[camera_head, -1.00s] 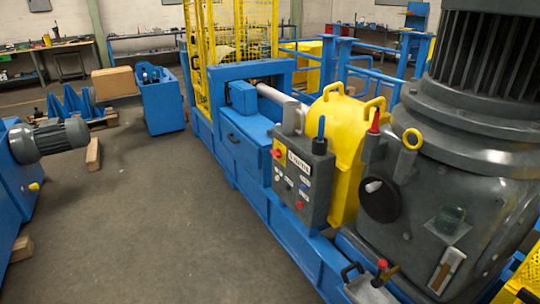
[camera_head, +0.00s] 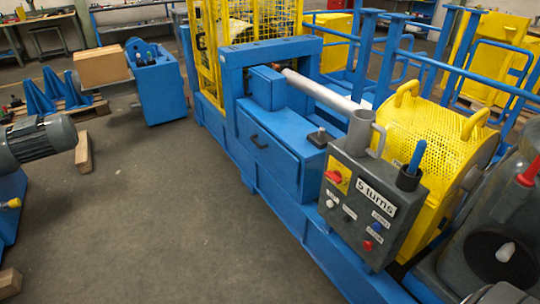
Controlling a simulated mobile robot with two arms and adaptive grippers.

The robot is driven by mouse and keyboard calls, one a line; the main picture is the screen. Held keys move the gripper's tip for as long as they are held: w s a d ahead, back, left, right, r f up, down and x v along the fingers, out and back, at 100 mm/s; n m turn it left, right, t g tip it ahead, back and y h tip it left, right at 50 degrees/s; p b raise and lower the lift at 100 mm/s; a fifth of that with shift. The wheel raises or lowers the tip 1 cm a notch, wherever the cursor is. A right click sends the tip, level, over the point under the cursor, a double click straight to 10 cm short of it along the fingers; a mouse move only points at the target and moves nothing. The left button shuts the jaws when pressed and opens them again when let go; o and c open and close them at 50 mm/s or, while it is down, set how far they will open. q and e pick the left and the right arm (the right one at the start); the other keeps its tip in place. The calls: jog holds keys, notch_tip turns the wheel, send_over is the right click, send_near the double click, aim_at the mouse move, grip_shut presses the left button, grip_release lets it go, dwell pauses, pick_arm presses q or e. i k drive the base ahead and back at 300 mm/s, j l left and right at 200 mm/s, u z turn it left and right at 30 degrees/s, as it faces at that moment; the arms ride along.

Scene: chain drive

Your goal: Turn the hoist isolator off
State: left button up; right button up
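A grey control box (camera_head: 345,233) stands on the blue machine frame at the right of centre. A red rotary switch (camera_head: 335,178) on a yellow plate sits at the upper left of its face. It looks like the hoist isolator, but I cannot read a label that confirms this, nor tell its setting. A white label (camera_head: 376,197) reading "5 turns" is beside it. Neither of my grippers is in view.
A blue-handled item (camera_head: 416,158) stands in a holder at the box's top right. A perforated yellow guard (camera_head: 440,150) is behind the box. A grey motor (camera_head: 38,141) and a blue cabinet (camera_head: 160,90) stand at left. The grey floor (camera_head: 170,220) before the machine is clear.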

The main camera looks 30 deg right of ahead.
aim_at(335, 177)
jog(key=i+z, duration=0.25)
jog(key=i, duration=0.2)
jog(key=i+j+z, duration=0.25)
jog(key=i, duration=0.15)
jog(key=i+j+z, duration=0.25)
jog(key=i, duration=0.2)
